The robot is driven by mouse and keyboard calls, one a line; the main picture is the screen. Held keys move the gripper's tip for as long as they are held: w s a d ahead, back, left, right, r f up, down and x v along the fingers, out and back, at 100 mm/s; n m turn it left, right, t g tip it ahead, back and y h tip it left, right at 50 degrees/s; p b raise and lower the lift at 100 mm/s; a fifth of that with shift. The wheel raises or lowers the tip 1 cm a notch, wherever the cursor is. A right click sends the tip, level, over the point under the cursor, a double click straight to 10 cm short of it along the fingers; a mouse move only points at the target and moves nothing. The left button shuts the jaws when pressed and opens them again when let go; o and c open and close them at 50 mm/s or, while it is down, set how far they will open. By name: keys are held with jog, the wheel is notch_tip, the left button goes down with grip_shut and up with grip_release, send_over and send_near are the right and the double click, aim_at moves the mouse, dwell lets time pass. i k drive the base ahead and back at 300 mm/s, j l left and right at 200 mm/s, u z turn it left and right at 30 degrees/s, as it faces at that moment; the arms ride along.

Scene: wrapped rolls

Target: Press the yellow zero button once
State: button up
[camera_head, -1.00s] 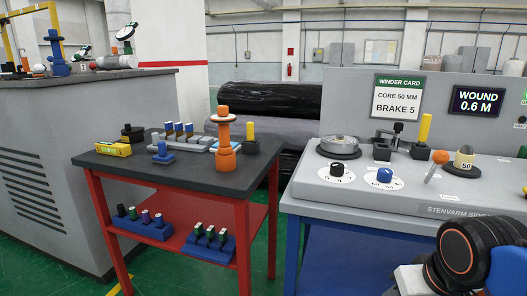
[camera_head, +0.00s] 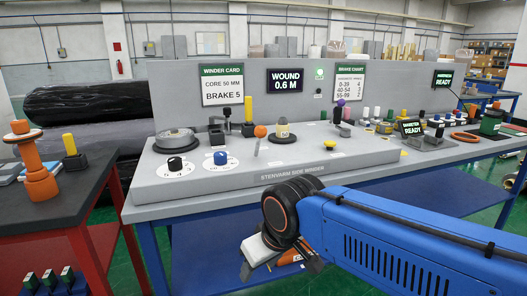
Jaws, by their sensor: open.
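A small yellow button (camera_head: 329,144) sits low on the grey winder bench, right of the orange-knobbed lever. A second small yellow piece (camera_head: 404,152) lies further right; I cannot read a zero label on either. My gripper (camera_head: 282,268) hangs in front of the bench at the lower middle of the view, below and left of the first yellow button and apart from it. Its fingers are spread, with nothing clearly held. An orange part shows beside the fingers; what it belongs to is unclear.
The grey bench (camera_head: 225,185) carries black (camera_head: 175,163) and blue (camera_head: 220,158) dials, an orange-knobbed lever (camera_head: 260,132) and a metal disc (camera_head: 176,138). A WOUND 0.6 M display (camera_head: 286,80) stands behind. A red-framed table (camera_head: 70,205) is at left. The bench front strip is clear.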

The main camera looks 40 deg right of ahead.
aim_at(329, 144)
jog(key=z, duration=1.25)
